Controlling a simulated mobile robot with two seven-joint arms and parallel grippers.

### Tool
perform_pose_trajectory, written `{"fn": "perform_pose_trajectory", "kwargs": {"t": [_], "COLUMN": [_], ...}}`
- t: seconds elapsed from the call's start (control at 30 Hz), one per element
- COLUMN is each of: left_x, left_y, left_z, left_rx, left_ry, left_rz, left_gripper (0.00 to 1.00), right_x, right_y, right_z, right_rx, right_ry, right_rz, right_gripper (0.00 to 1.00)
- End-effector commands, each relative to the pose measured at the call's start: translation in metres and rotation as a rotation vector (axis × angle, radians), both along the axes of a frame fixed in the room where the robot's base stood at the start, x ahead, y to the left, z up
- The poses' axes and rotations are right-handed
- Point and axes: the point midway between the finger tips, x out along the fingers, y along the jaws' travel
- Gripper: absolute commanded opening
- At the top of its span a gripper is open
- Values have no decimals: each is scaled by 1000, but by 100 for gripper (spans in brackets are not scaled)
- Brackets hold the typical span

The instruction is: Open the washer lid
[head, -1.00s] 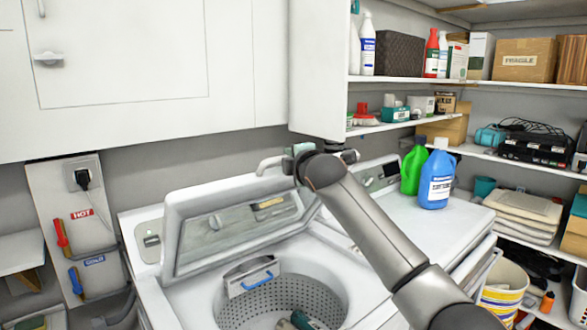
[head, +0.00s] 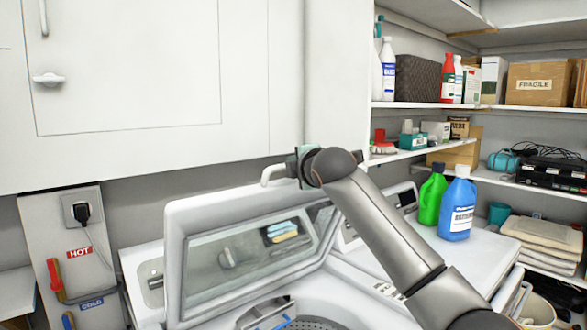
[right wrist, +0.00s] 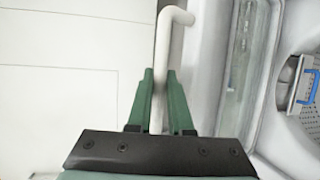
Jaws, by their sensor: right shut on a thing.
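The white washer lid (head: 180,265) is raised and tilted up in the head view, with a window in its inner face. A thin white bent handle (head: 270,172) sticks up at its top edge. It also shows in the right wrist view as a white rod (right wrist: 176,16). My right gripper (head: 300,165) is at this handle. In the right wrist view its green fingers (right wrist: 161,85) are shut around the rod. The washer drum (head: 310,323) is partly visible below the lid, and its lower part is cut off. My left gripper is in neither view.
A green bottle (head: 432,195) and a blue bottle (head: 458,206) stand on the white top to the right. Shelves with boxes and bottles are beyond them. A white cabinet (head: 130,70) hangs above the lid. Hose valves (head: 55,275) are at the left.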

Motion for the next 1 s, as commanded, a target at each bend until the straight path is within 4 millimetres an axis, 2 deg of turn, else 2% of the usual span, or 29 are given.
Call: {"fn": "perform_pose_trajectory", "kwargs": {"t": [0.37,0.4,0.5,0.8,1.0], "left_x": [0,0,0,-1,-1], "left_y": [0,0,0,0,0], "left_z": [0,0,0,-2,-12], "left_rx": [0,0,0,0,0], "left_ry": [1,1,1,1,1], "left_rz": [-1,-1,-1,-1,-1], "left_gripper": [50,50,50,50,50], "right_x": [0,0,0,-2,-15], "right_y": [1,1,0,0,-4], "right_z": [-2,-2,-1,-1,1], "right_rx": [-2,-1,-1,0,1], "right_ry": [3,3,3,1,-2], "right_rz": [1,1,1,1,1], "right_gripper": [0,23,31,31,31]}}
